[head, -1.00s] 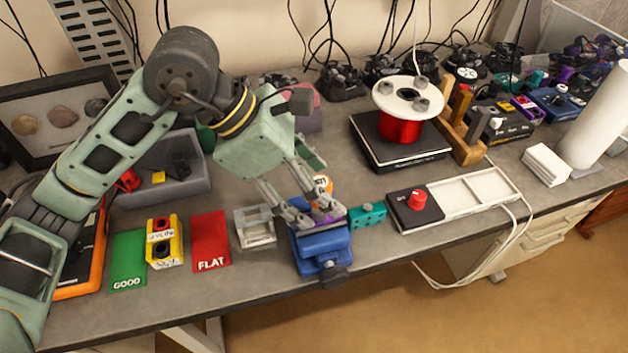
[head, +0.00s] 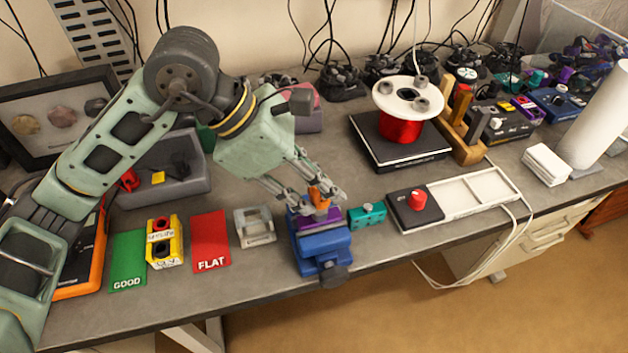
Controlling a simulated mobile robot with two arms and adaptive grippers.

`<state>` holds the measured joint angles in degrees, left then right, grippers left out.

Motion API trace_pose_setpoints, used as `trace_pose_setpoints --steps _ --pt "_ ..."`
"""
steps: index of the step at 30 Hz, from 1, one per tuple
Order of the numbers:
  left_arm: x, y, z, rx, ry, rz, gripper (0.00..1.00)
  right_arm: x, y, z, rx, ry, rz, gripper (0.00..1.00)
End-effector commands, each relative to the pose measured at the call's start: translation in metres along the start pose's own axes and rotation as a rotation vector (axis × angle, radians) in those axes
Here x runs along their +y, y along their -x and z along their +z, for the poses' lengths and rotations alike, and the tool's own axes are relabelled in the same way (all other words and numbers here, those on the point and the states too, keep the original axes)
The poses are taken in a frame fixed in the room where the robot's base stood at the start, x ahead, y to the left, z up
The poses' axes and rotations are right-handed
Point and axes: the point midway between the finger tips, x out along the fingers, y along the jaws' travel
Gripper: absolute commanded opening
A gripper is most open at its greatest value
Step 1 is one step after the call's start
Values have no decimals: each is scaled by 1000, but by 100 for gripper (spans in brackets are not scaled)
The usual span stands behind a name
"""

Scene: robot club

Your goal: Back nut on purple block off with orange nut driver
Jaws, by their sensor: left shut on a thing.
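The purple block (head: 318,218) is held in the blue vise (head: 322,245) near the table's front edge. My left gripper (head: 319,199) is over the block, its fingers closed around an orange piece that looks like the orange nut driver (head: 319,193). The driver's lower end and the nut at the back of the block are hidden by the fingers. I cannot tell whether the driver touches the nut. My right gripper is not in view.
A teal block (head: 367,215) lies just right of the vise. A grey cradle (head: 255,227), red FLAT mat (head: 211,241), yellow holder (head: 164,243) and green GOOD mat (head: 128,260) lie left. A wooden rack (head: 462,143) and a white tray (head: 468,196) with a red knob stand right.

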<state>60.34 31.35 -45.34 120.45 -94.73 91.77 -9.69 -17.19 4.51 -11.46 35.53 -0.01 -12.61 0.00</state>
Motion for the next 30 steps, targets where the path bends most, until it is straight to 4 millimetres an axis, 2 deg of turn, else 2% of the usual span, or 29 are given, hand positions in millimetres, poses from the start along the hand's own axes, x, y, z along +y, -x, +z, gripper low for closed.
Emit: trace_pose_setpoints --steps 1,6,11,30 --pt "0 0 0 0 0 0 14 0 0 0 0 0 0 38" --pt "0 0 0 0 0 0 0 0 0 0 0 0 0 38" --pt "0 -2 -1 3 44 33 0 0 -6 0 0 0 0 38" --pt "1 -1 0 7 485 342 0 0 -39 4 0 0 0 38"
